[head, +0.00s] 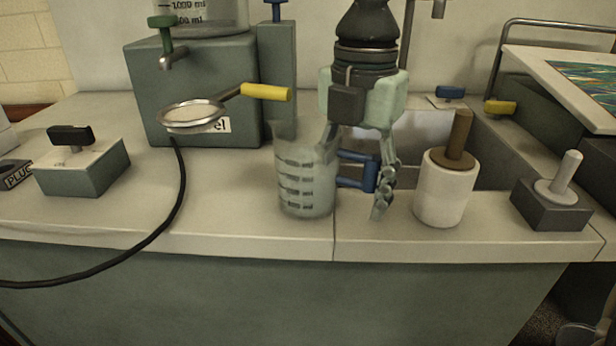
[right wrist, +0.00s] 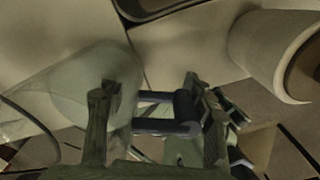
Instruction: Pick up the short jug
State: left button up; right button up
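The short jug (head: 304,187) is a clear measuring jug with dark graduation marks and a blue handle (head: 357,171) on its right side. It stands upright on the worktop near the front edge. My right gripper (head: 354,182) points down over the handle with its fingers apart. One finger is by the jug's wall, partly hidden in the head view, and the other is just right of the handle's grip. In the right wrist view the jug (right wrist: 75,90) is at left and the handle (right wrist: 172,128) lies between the spread fingers (right wrist: 155,108). My left gripper is out of view.
A white cylinder with a wooden handle (head: 441,194) stands close right of my right gripper. A strainer (head: 191,114) with a yellow handle is left, before a grey tank (head: 190,75). A black cable (head: 165,215) crosses the worktop. A sink (head: 488,160) is behind.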

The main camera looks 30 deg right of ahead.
jog(key=shift+s, duration=0.1)
grip_shut()
jog(key=shift+d+r, duration=0.1)
jog(key=shift+r, duration=0.05)
dwell(0.4)
